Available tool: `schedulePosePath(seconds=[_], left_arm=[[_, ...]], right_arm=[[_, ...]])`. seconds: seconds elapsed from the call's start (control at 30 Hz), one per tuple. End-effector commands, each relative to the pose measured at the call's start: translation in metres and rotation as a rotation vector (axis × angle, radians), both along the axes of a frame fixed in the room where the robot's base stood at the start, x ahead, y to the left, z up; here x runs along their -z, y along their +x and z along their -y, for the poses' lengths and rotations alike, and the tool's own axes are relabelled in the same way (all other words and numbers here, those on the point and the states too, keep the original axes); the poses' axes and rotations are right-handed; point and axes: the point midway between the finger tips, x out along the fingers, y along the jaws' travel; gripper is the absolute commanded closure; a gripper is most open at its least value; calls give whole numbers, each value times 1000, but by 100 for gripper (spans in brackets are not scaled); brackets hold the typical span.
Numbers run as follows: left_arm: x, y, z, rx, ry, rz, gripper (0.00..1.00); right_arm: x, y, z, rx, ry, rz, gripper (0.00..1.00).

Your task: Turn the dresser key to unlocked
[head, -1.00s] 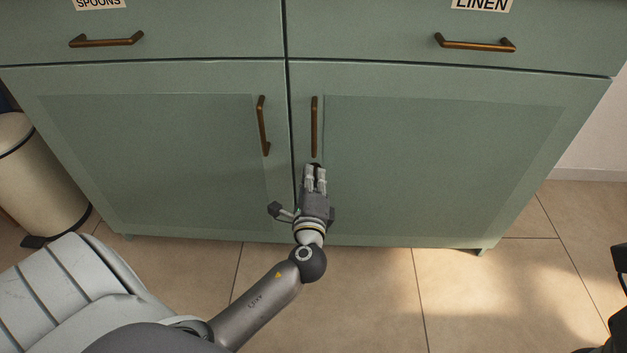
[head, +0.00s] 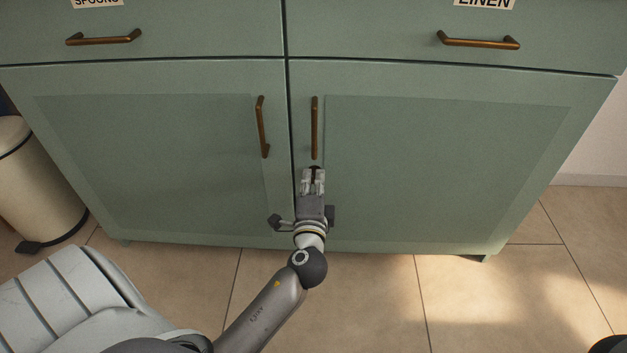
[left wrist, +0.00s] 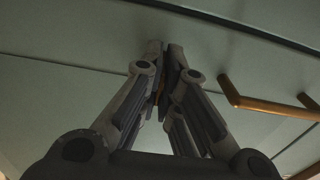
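The green dresser (head: 440,170) fills the head view, with two closed doors side by side. My left gripper (head: 313,172) is at the right door's inner edge, just below its upright brass handle (head: 314,127). A small dark piece (head: 315,167), likely the key or its lock, shows at the fingertips. In the left wrist view the fingertips (left wrist: 165,50) are close together against the door, with a thin brownish sliver (left wrist: 157,92) between the fingers, likely the key. The key is mostly hidden, so I cannot read its angle. My right gripper is not clearly in view.
The left door's brass handle (head: 262,127) is close to the left of my gripper. Drawers marked SPOONS (head: 97,2) and LINEN (head: 485,3) are above, closed. A cream bin (head: 40,190) stands at the left. The tiled floor (head: 400,300) in front is clear.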

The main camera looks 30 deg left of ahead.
Motion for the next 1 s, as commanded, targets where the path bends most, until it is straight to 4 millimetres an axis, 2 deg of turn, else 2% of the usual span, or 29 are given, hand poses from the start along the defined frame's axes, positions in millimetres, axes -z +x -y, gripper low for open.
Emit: schedulePosePath(seconds=[0.17, 0.37, 0.77, 0.87, 1.0], left_arm=[[1, -1, -3, -8, -1, 0, 100], [0, -1, -2, -6, -1, -1, 74], [1, -6, 3, -2, -1, -3, 74], [2, -17, 10, -1, -2, -3, 74], [2, -43, 25, -2, -3, -5, 74]], right_arm=[[0, 0, 0, 0, 1, -1, 60], [1, 0, 0, 0, 0, -3, 60], [2, 1, 0, 2, -4, -5, 60], [2, 1, 0, 2, -4, -5, 60], [1, 1, 0, 2, -3, -4, 60]])
